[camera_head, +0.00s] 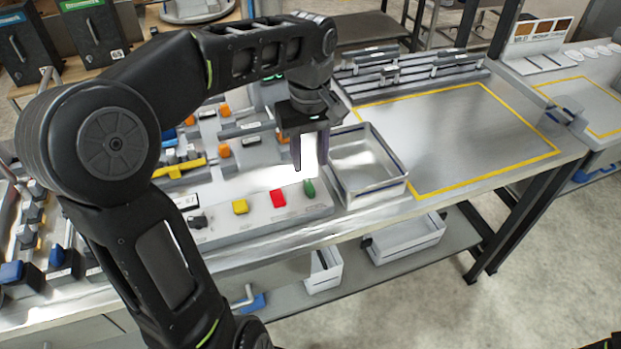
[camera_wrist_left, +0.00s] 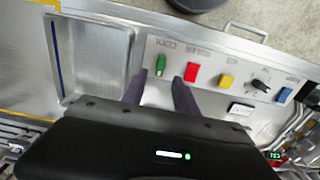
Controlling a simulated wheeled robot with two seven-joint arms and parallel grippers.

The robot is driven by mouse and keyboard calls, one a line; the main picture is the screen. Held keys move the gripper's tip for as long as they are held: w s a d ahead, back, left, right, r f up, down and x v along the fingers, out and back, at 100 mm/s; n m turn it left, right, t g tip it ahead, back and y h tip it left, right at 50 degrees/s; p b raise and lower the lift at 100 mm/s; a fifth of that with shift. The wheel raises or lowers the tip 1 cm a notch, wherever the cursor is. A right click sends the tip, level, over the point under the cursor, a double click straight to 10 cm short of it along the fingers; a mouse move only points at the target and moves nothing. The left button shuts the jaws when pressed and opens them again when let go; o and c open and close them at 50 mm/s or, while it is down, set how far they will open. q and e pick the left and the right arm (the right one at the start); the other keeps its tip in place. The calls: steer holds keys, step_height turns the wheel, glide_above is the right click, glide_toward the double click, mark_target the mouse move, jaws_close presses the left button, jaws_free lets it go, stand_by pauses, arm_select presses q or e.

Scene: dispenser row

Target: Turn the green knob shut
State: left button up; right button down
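The green knob (camera_head: 309,188) sits at the right end of a grey control panel, at the front of the bench. It also shows in the left wrist view (camera_wrist_left: 160,65), its long side lying across the panel's length. My left gripper (camera_head: 311,166) points down above the panel, close behind the green knob. In the left wrist view its two fingers (camera_wrist_left: 158,86) are apart with nothing between them, and the knob lies just beyond the tips. I see no contact with the knob. My right gripper is in neither view.
A red knob (camera_head: 278,198), a yellow knob (camera_head: 240,206) and a black knob (camera_head: 197,222) stand in line beside the green one. A metal tray (camera_head: 398,188) is close on the right. Beyond it is a bare, yellow-outlined surface (camera_head: 470,140).

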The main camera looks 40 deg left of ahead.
mark_target(309, 184)
arm_select(q)
step_height(309, 184, down, 7)
steer(key=shift+f+p, duration=0.15)
steer(key=shift+p, duration=0.15)
jaws_close()
stand_by(0.4)
